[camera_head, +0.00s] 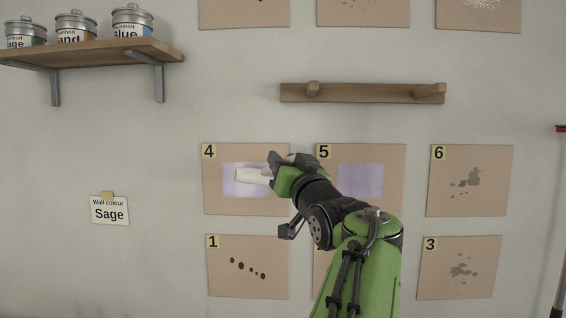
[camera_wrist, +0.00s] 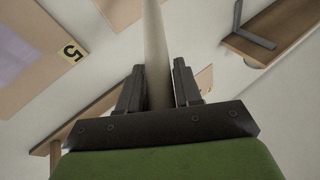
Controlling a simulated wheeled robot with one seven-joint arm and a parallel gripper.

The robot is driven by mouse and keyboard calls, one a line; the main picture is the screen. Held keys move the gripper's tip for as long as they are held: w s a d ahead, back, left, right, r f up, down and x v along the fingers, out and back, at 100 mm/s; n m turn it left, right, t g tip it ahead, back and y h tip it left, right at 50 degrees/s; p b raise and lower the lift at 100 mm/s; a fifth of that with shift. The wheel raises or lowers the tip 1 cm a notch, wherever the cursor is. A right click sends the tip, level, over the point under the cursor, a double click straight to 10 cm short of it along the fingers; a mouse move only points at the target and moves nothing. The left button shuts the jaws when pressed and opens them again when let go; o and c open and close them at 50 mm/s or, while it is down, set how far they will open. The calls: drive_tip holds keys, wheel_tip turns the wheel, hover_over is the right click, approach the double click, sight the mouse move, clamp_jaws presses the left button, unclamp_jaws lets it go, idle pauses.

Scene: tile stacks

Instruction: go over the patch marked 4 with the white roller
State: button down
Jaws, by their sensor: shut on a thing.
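The patch marked 4 (camera_head: 216,200) is a tan panel on the wall with a pale lilac area in its middle. The white roller (camera_head: 253,176) lies across that lilac area in the head view; whether it touches the wall I cannot tell. My gripper (camera_head: 284,165) is at the right edge of patch 4, partly over patch 5. In the wrist view my gripper (camera_wrist: 158,85) is shut on a pale handle (camera_wrist: 156,45) that runs up between the fingers. Part of the roller's handle is hidden by my gripper in the head view.
Patch 5 (camera_head: 360,181) also has a lilac area. Patches 1 (camera_head: 248,285), 3 (camera_head: 460,285) and 6 (camera_head: 490,165) carry dark spots. A wooden peg rail (camera_head: 362,94) hangs above. A shelf (camera_head: 95,52) holds labelled tins. A card (camera_head: 110,211) reads "Wall colour Sage".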

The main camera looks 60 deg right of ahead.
sight(284, 157)
drive_tip(key=shift+f+b, duration=2.6)
drive_tip(key=shift+f, duration=0.4)
drive_tip(key=r+p, duration=0.2)
drive_tip(key=r, duration=0.1)
drive_tip(key=r+p, duration=0.2)
drive_tip(key=p, duration=0.1)
drive_tip(key=r+p, duration=0.2)
drive_tip(key=r, duration=0.1)
drive_tip(key=shift+s+a+r, duration=0.15)
drive_tip(key=shift+a+r, duration=0.15)
drive_tip(key=shift+a, duration=0.05)
wheel_tip(284, 157, down, 9)
drive_tip(key=b, duration=0.8)
drive_tip(key=r+p, duration=0.2)
drive_tip(key=r, duration=0.1)
drive_tip(key=r+p, duration=0.5)
drive_tip(key=r, duration=0.1)
drive_tip(key=shift+s+a+p, duration=0.2)
drive_tip(key=shift+a+p, duration=0.15)
drive_tip(key=shift+f, duration=0.15)
